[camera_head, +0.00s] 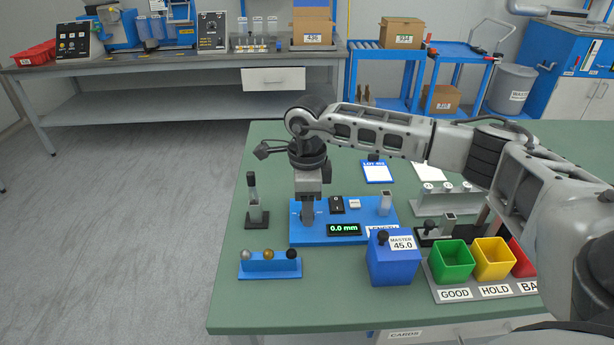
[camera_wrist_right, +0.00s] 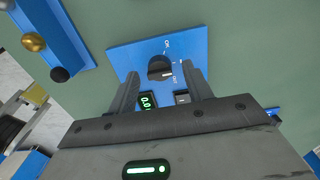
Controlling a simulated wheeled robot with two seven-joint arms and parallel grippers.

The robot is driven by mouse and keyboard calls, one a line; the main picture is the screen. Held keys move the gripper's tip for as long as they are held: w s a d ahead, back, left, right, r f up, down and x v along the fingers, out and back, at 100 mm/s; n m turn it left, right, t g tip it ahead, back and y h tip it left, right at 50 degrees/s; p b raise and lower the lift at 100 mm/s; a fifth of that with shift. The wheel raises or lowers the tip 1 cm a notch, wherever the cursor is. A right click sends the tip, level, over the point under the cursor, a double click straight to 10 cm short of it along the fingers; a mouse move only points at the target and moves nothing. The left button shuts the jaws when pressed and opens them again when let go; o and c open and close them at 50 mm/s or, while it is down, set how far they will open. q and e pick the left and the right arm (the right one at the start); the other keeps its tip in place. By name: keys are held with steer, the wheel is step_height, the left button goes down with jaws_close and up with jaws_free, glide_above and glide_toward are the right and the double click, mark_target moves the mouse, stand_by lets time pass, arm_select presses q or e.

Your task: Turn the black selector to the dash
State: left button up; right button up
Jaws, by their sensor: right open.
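The black round selector (camera_wrist_right: 160,68) sits on the blue panel (camera_wrist_right: 125,55) in the wrist view. Small white marks surround it: "OK" at one side, "OUT" at another and a short mark between them. In the head view my right gripper (camera_head: 307,218) points down over the left part of the blue panel (camera_head: 330,236) and hides the selector. My left gripper is out of view.
The panel also bears a 0.0 mm display (camera_head: 344,229) and a black switch (camera_head: 337,204). A rack with several balls (camera_head: 270,265) stands in front, a blue box (camera_head: 393,262) front right, coloured bins (camera_head: 453,262) further right. A dark stand (camera_head: 256,215) is left of the panel.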

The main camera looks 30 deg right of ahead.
step_height(320, 180, up, 15)
steer(key=shift+r, duration=0.15)
stand_by(0.6)
